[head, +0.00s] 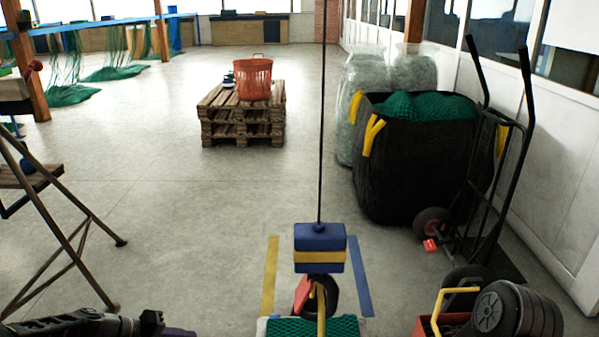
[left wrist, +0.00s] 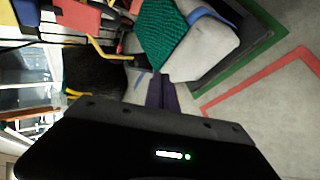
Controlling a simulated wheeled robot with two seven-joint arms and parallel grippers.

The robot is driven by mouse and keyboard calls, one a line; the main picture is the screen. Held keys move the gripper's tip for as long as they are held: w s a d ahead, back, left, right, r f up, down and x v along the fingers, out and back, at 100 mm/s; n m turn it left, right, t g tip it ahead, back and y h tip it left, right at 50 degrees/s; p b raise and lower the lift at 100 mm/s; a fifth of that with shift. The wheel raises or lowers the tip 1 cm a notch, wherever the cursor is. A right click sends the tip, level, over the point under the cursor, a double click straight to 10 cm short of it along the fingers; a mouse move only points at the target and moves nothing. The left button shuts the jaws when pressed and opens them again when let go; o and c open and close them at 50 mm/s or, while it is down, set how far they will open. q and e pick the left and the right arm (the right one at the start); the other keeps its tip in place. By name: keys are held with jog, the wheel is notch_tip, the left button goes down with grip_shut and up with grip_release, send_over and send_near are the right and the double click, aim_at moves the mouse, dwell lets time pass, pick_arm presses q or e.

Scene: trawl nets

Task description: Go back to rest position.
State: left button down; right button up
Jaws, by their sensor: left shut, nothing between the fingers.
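My left arm comes in at the lower left of the head view, and its gripper (head: 178,332) is partly cut off by the bottom edge. In the left wrist view the dark purple fingers of the left gripper (left wrist: 162,92) are together with nothing between them. They point toward a pale block with green netting (left wrist: 165,40) on it; whether they touch it cannot be told. The same netting (head: 345,326) shows at the bottom of the head view. My right gripper is not in view.
A blue and yellow block (head: 320,248) hangs on a dark line ahead. A black bag (head: 415,165) of green net and a hand truck (head: 500,150) stand right. A pallet stack (head: 243,125) bears an orange basket (head: 253,79). A trestle (head: 60,215) stands left. Middle-left floor is clear.

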pick_arm(q)
jog(key=s+d+f+n+y, duration=0.2)
jog(key=s+d+f+y, duration=0.15)
jog(key=f, duration=0.55)
jog(key=s+d+f+m+g+y, duration=0.1)
jog(key=s+d+f, duration=0.3)
jog(key=s+d, duration=0.3)
jog(key=s+d+f+m+g+y, duration=0.1)
jog(key=s+d+f+g, duration=0.15)
jog(key=s+d, duration=0.45)
jog(key=s+d+m, duration=0.4)
jog(key=s, duration=0.9)
notch_tip(320, 180, up, 18)
jog(key=p, duration=1.7)
jog(key=shift+w+d+g, duration=0.15)
jog(key=shift+d+g, duration=0.2)
jog(key=shift+d, duration=0.05)
